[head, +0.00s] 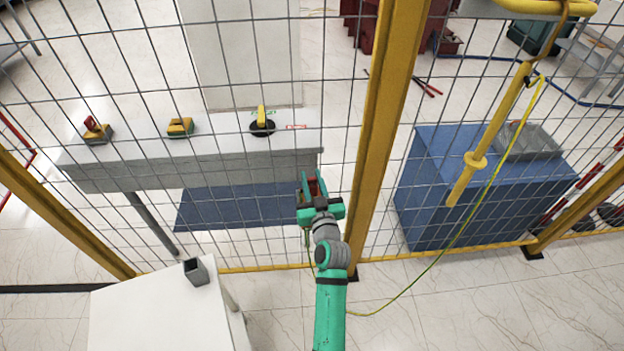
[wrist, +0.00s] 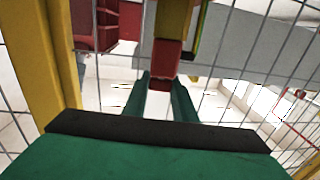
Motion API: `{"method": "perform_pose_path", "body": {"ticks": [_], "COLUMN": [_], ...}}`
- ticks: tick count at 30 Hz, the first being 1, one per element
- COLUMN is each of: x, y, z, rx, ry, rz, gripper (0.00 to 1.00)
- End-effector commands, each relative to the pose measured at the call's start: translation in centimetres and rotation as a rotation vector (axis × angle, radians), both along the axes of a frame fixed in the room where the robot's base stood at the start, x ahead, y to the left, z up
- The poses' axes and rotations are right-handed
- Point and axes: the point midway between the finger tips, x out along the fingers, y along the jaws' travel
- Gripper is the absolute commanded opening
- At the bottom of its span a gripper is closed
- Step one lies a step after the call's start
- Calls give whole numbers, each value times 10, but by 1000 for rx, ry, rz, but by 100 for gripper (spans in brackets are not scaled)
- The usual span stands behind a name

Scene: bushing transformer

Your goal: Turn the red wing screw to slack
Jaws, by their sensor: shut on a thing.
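The red wing screw (wrist: 166,55) shows in the wrist view as a red block at the fingertips, below a yellow part. It also shows as a small red patch at my gripper in the head view (head: 313,187). My gripper (wrist: 160,80) has its two green fingers on either side of the red piece and is shut on it. In the head view my gripper (head: 313,180) is at the mesh fence, just left of the yellow post. The fingers hide part of the screw, and its turn angle cannot be told.
The wire mesh fence (head: 235,70) and yellow post (head: 385,120) stand close to my gripper. Behind the mesh are a grey bench (head: 220,145) with yellow devices and a blue cabinet (head: 420,190). A white table (head: 160,315) is at lower left. A yellow-green cable (head: 440,265) hangs at right.

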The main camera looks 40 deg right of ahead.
Motion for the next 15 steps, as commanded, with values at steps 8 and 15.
{"method": "perform_pose_path", "body": {"ticks": [8,15], "x": [-1,-2], "y": [-2,-3], "z": [1,2], "rx": [0,-2], "ry": [-2,-2], "rz": [90,148], "gripper": [2,2]}}
